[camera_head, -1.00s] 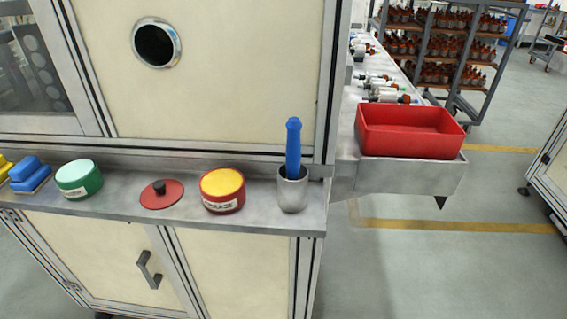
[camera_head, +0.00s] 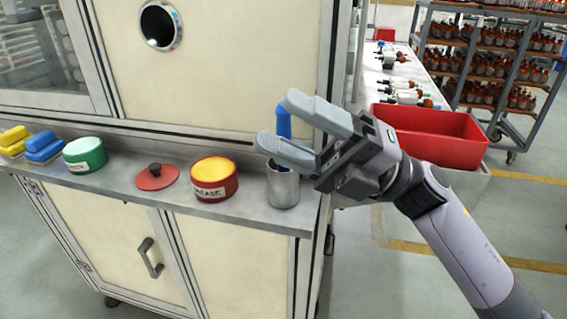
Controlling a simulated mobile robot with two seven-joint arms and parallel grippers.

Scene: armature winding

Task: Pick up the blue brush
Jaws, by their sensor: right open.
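The blue brush (camera_head: 283,122) stands upright in a grey metal cup (camera_head: 283,188) near the right end of the grey ledge. Its lower part is hidden inside the cup and behind a finger. My right gripper (camera_head: 296,132) comes in from the right and is open. Its two grey fingers point left at the height of the brush handle, one above the other in the picture. The handle shows between and behind them. I cannot tell whether either finger touches it. My left gripper is not in view.
A red and yellow grease tin (camera_head: 214,180), a red lid with a black knob (camera_head: 157,177), a green tin (camera_head: 85,155) and blue and yellow blocks (camera_head: 43,146) sit along the ledge (camera_head: 240,213). A red bin (camera_head: 436,133) stands behind my right arm. The cabinet wall rises behind the ledge.

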